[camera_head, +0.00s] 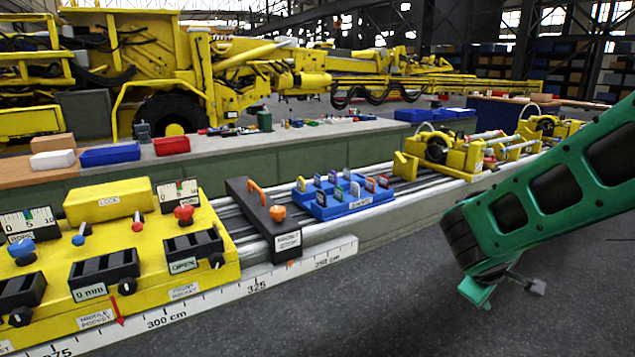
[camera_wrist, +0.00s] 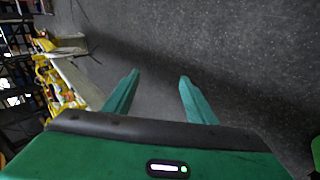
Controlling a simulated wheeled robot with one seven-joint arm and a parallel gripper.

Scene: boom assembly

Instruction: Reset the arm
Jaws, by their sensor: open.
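My green arm comes in from the right edge in the head view and bends down over the floor. My gripper (camera_wrist: 160,98) shows in the wrist view with its two green fingers apart and nothing between them. Dark grey floor fills the space beyond the fingertips. In the head view only the low end of my gripper (camera_head: 508,290) shows, to the right of the bench and clear of it; its fingers are partly hidden there.
A long bench with a yellow control panel (camera_head: 150,232) and a white ruler strip (camera_head: 205,302) is at left. A blue tray of small tags (camera_head: 345,208) and yellow fixtures (camera_head: 440,155) sit along its rails. A yellow machine (camera_head: 170,75) stands behind. The floor (camera_head: 390,310) in front is clear.

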